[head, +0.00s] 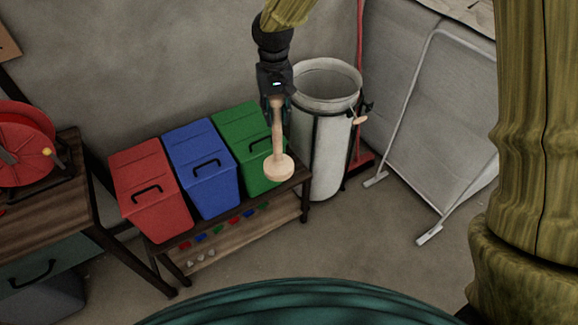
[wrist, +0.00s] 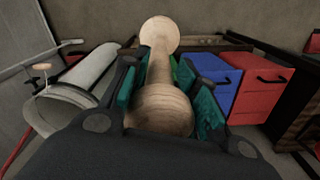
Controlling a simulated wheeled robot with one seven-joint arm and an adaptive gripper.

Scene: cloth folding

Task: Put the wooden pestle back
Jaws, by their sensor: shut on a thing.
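The wooden pestle (head: 278,145) is pale wood with a thin handle and a wide round foot. It hangs upright from my gripper (head: 276,98) in the head view, foot downward, in front of the green bin. In the wrist view the pestle (wrist: 160,105) lies between the teal finger pads of my gripper (wrist: 165,95), which is shut on it. The pestle's foot overlaps the green bin (head: 238,128) in the head view; I cannot tell whether they touch. No clear resting place for the pestle is marked in view.
A red bin (head: 150,188), a blue bin (head: 203,165) and the green bin stand on a low bench (head: 215,255). A tall white barrel (head: 325,150) stands right of them. A white metal frame (head: 405,110) leans at the right wall. A wooden workbench (head: 45,210) with a red reel is at left.

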